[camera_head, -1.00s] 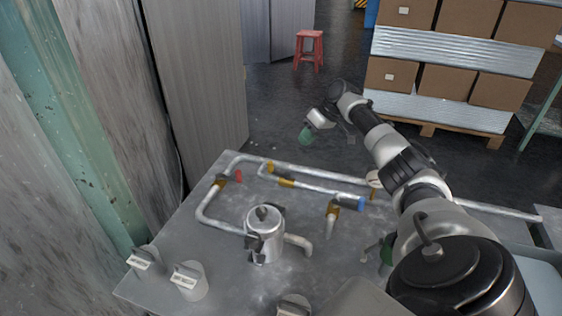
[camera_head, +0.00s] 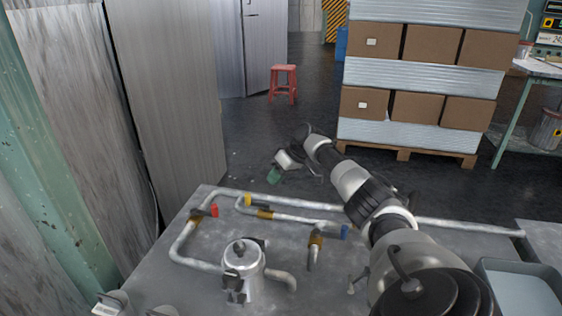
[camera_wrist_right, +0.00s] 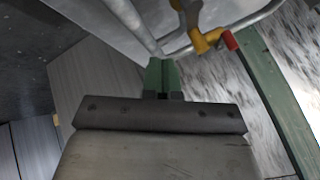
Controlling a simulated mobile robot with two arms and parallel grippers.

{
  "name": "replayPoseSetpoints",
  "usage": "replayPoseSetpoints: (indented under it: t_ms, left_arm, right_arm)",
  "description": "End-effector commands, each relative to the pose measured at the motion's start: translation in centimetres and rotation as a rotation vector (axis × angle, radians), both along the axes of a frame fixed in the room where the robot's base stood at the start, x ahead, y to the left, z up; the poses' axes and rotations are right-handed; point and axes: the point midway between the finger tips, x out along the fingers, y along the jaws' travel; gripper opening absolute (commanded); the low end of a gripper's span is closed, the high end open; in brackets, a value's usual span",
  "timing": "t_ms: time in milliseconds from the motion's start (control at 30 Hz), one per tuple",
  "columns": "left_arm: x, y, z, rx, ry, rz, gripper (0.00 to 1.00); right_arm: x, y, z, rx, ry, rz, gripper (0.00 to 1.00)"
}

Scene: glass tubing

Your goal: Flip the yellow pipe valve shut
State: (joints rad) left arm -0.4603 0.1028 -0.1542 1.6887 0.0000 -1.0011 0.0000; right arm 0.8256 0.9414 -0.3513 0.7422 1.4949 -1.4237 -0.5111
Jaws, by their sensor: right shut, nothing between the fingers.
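The yellow valve handle (camera_head: 248,200) is small and sits at the left end of the middle pipe run on the grey table, in the head view. A brass-coloured fitting (camera_head: 265,214) is just right of it. My right gripper (camera_head: 274,175) has green fingertips and hangs beyond and a little right of the handle, apart from it. In the wrist view the right gripper (camera_wrist_right: 163,77) is shut and empty. A brass fitting (camera_wrist_right: 205,40) with a red handle (camera_wrist_right: 231,40) shows above right of the fingers there. The yellow handle is not clear in that view. My left gripper is not in view.
A red valve handle (camera_head: 214,211) is left of the yellow one, a blue one (camera_head: 344,231) to the right. A metal pot-like vessel (camera_head: 242,268) stands at the front. A grey tray (camera_head: 525,285) is at the right.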

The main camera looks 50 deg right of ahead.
Motion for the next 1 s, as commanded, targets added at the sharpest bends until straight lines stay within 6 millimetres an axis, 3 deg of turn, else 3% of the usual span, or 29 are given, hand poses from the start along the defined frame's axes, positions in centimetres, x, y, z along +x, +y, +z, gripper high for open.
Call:
replayPoseSetpoints:
  t_ms: [167,500,1000]
  left_arm:
    - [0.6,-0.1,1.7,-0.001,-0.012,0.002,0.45]
    - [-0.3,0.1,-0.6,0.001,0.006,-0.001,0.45]
    - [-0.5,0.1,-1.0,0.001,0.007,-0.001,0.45]
  right_arm:
    - [1.7,1.8,-3.3,0.002,0.0,0.0,0.0]
    - [2.0,5.2,-3.2,-0.002,0.001,0.001,0.0]
    - [2.1,5.6,-3.3,0.0,0.001,0.0,0.0]
